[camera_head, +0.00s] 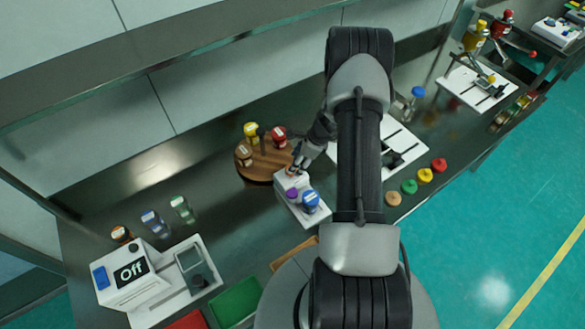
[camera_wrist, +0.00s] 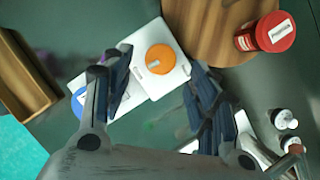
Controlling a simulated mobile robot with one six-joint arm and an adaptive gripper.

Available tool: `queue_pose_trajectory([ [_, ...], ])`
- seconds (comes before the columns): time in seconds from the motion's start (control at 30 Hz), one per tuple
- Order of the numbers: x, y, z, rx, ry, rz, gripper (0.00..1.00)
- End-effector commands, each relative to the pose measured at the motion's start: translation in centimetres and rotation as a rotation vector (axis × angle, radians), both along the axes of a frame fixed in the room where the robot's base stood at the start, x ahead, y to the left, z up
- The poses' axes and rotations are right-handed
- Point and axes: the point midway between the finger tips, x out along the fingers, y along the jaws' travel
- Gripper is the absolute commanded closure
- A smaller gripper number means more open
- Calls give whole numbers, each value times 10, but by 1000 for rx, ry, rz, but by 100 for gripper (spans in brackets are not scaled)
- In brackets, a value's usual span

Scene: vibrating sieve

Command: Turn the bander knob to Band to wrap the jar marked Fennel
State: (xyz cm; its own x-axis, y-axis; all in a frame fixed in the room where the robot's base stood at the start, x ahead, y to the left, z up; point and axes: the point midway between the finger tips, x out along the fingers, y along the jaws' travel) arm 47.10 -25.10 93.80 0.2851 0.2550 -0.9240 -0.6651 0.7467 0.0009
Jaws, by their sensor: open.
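My gripper (camera_wrist: 160,66) is open and empty, its two fingers apart. In the wrist view a round orange piece (camera_wrist: 160,58) with a small white mark shows between the fingertips; I cannot tell whether they touch it. It sits on a white block (camera_wrist: 174,79). In the head view my gripper (camera_head: 298,163) is at the far end of this white block (camera_head: 291,207), partly over the orange piece (camera_head: 290,171). A purple piece (camera_head: 291,193) and a blue-lidded labelled jar (camera_head: 310,201) stand nearer on it. No label reads clearly as Fennel, and no Band marking is legible.
A round wooden stand (camera_head: 262,167) with yellow-, red- and brown-lidded jars is close behind the gripper. A white box (camera_head: 131,283) reading "Off" stands at left. Several coloured lids (camera_head: 425,176) lie at right. A green tray (camera_head: 236,301) lies in front.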

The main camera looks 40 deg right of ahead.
Motion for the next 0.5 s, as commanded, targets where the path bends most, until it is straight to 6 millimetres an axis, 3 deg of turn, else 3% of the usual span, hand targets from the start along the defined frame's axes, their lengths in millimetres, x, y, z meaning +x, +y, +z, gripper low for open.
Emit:
queue_pose_trajectory([
  [0.03,3,3,-11,0,1,1,46],
  [0.2,10,9,-33,0,0,1,46],
  [0.5,14,12,-43,-2,-1,0,46],
])
